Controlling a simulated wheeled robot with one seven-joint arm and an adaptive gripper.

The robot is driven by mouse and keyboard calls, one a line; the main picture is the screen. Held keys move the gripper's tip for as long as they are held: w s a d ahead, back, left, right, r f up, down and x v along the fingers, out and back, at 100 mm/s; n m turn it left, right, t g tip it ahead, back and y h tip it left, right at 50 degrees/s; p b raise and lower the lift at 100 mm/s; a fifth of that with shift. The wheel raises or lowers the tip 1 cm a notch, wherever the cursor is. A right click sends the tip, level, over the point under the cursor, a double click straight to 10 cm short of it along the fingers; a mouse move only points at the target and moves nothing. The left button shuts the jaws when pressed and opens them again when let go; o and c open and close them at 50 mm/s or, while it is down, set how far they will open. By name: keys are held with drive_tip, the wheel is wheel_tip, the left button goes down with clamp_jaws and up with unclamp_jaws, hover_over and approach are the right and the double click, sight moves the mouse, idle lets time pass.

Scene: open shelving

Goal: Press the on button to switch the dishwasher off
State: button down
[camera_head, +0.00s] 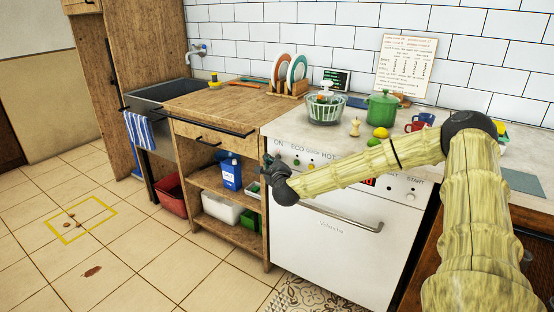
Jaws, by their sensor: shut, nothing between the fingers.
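The white dishwasher (325,248) stands under the counter, with its door shut and a bar handle across it. Its control panel is labelled ON, ECO, QUICK, HOT and START, with small buttons and a red display partly behind my arm. The ON label (279,143) is at the panel's upper left. My gripper (267,162) is shut and empty, just below the ON label at the panel's left end. The ON button is hard to make out there, and I cannot tell whether the fingertips touch it. A green button (296,162) shows to the right of my gripper.
The counter holds a basket (326,110), a green pot (383,108), a lemon (380,132) and red mugs. Left of the dishwasher is an open wooden shelf (238,232) with a blue box (231,174) and bins.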

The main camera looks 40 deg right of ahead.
drive_tip(key=shift+d, duration=0.15)
idle(0.6)
drive_tip(key=shift+w+d, duration=0.2)
drive_tip(key=shift+d, duration=0.05)
drive_tip(key=shift+w+d+b, duration=0.15)
drive_tip(key=shift+d+b, duration=0.25)
idle(0.9)
drive_tip(key=shift+a, duration=0.1)
idle(0.4)
drive_tip(key=shift+s+a, duration=0.35)
drive_tip(key=shift+a, duration=0.35)
drive_tip(key=a, duration=0.1)
drive_tip(key=s+a, duration=0.1)
drive_tip(key=a, duration=0.1)
drive_tip(key=s+a+b, duration=0.1)
drive_tip(key=shift+a, duration=0.3)
idle(0.9)
